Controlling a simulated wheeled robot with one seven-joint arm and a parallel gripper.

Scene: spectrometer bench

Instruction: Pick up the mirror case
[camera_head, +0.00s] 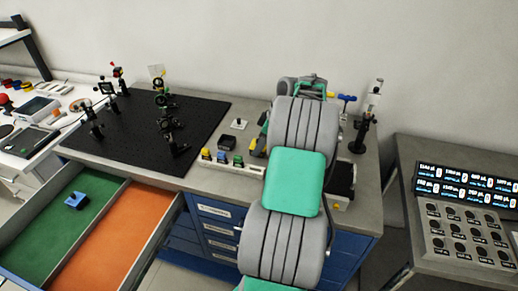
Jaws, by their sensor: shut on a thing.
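My arm reaches away over the bench, and its grey and green links cover much of the view. My gripper (259,143) shows only in part, as dark and yellow pieces just left of the arm, by the right end of a pale strip. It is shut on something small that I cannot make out. I cannot tell for sure which thing is the mirror case. A small blue case (76,200) lies on the green floor of the open drawer (122,187), far to the left of my gripper.
The pale strip (232,169) carries several small coloured blocks. A black optics board (128,135) bears several mounts. A black box (342,177) and a tall stand (366,115) are right of my arm. A panel of dials and displays (434,240) stands at far right.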

